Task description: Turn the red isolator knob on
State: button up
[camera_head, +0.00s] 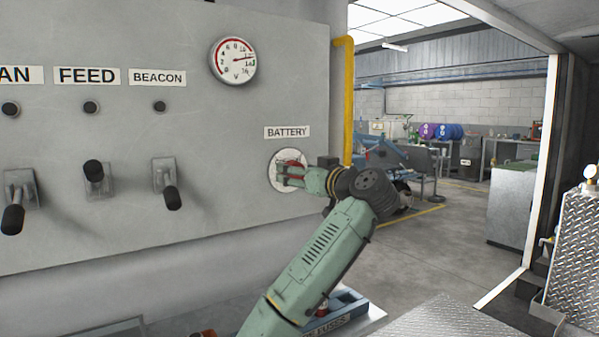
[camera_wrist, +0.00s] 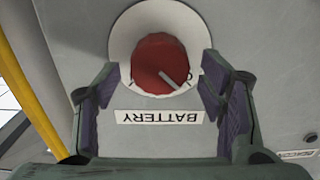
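The red isolator knob (camera_wrist: 160,64) sits on a round white plate (camera_wrist: 124,38) on the grey panel, above the upside-down BATTERY label (camera_wrist: 160,117) in the wrist view. A pale pointer line on the knob slants toward the lower right of that view. In the head view the knob (camera_head: 293,164) is partly hidden by my gripper (camera_head: 282,174), and the BATTERY label is above it. My gripper (camera_wrist: 160,85) is open, with one finger on each side of the knob. Gaps show between the fingers and the knob in the wrist view.
The grey panel (camera_head: 220,190) also carries a voltmeter (camera_head: 232,61), a FEED lever (camera_head: 95,178) and a BEACON lever (camera_head: 166,184) to the left. A yellow pipe (camera_head: 347,100) runs down the panel's right edge. A blue tray (camera_head: 345,304) lies below my arm.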

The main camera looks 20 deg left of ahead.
jog(key=c, duration=1.1)
jog(key=shift+o, duration=0.2)
jog(key=shift+w+d+f+m+p, duration=0.1)
jog(key=shift+m+p, duration=0.5)
jog(key=shift+m, duration=2.35)
jog(key=shift+w+d+f+m+p, duration=0.1)
jog(key=shift+m+p, duration=0.55)
jog(key=shift+m, duration=2.35)
jog(key=shift+w+f+m+p, duration=0.1)
jog(key=shift+m+p, duration=0.5)
jog(key=shift+m, duration=2.35)
jog(key=o, duration=1.2)
jog(key=shift+s, duration=0.1)
jog(key=shift+c, duration=0.2)
